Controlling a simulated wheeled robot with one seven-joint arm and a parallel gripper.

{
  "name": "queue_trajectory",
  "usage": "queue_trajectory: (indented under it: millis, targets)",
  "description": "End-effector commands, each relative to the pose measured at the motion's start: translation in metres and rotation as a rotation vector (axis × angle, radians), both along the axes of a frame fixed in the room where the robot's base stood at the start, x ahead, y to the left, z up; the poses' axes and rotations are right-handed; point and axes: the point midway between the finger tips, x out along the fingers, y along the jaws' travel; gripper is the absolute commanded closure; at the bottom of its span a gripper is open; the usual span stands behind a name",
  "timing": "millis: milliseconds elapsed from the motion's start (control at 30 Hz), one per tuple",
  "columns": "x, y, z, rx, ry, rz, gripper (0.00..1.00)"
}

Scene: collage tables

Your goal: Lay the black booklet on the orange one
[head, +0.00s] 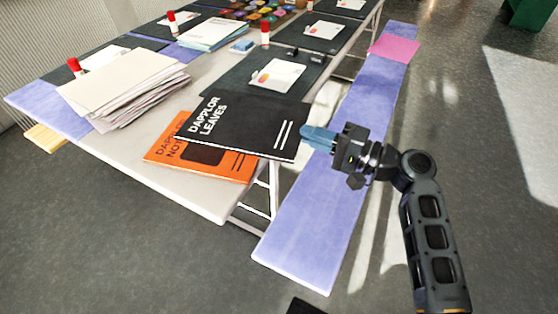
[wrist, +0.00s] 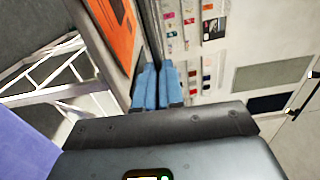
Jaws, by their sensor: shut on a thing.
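The orange booklet (head: 205,165) lies on the table's near end. In the head view the black booklet hides its upper right part. In the wrist view the orange cover (wrist: 115,28) shows at the upper left. My blue fingers (wrist: 157,74) are close together there, with the black booklet a thin dark edge-on strip (wrist: 156,30) and a gap from the orange one.
The pale table (head: 200,197) also bears a stack of paper (head: 125,85) at left, a dark mat (head: 233,80) with a white card, and glue sticks (head: 265,33). A purple bench (head: 320,230) runs along the right side. Open floor lies right of it.

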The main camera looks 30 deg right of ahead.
Motion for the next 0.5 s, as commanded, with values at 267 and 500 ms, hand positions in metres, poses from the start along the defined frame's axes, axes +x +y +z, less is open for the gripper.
queue_trajectory:
  millis: [267, 500]
  targets:
    - [0.018, 0.048, -0.03, 0.001, 0.001, 0.002, 1.0]
    - [0.022, 0.059, -0.045, 0.002, 0.001, -0.001, 1.0]
